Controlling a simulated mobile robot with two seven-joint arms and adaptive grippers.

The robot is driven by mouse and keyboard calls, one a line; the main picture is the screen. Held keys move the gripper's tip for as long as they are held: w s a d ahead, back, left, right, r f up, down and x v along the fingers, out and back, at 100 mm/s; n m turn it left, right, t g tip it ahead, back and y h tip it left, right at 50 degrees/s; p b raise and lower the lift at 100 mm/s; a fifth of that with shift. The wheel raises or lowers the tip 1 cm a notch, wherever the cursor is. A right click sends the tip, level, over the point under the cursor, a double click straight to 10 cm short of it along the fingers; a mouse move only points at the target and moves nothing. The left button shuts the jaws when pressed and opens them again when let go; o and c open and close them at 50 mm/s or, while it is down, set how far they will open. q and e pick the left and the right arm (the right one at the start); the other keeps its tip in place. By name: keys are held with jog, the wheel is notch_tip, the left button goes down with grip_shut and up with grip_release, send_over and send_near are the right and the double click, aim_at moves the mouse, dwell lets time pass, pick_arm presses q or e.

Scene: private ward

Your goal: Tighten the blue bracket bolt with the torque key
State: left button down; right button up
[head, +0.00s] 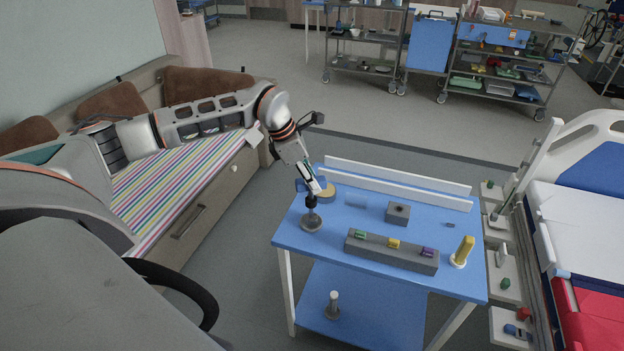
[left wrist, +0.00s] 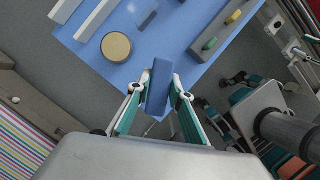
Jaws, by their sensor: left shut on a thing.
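My left gripper (head: 312,188) hangs over the left end of the blue table. In the left wrist view its fingers (left wrist: 158,88) are shut on a blue, block-like piece (left wrist: 158,76); I cannot tell whether this is the torque key. A dark upright post on a round grey base (head: 311,224) stands just below the gripper in the head view. A grey bar (head: 370,256) carries a green piece (head: 360,234), a yellow piece (head: 393,244) and a purple piece (head: 428,252). No blue bolt can be made out clearly. My right gripper is not in view.
A tan disc (head: 326,190), a grey block with a hole (head: 398,212) and a yellow handle on a white base (head: 462,251) stand on the table (head: 325,247). White rails (head: 400,176) line its back. A bed (head: 585,225) is at the right.

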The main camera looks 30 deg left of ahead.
pick_arm(q)
jog(key=shift+f, duration=0.35)
jog(key=shift+r, duration=0.1)
jog(key=shift+f, duration=0.3)
jog(key=c, duration=1.8)
grip_release()
jog(key=shift+o, duration=0.4)
jog(key=shift+r, duration=0.1)
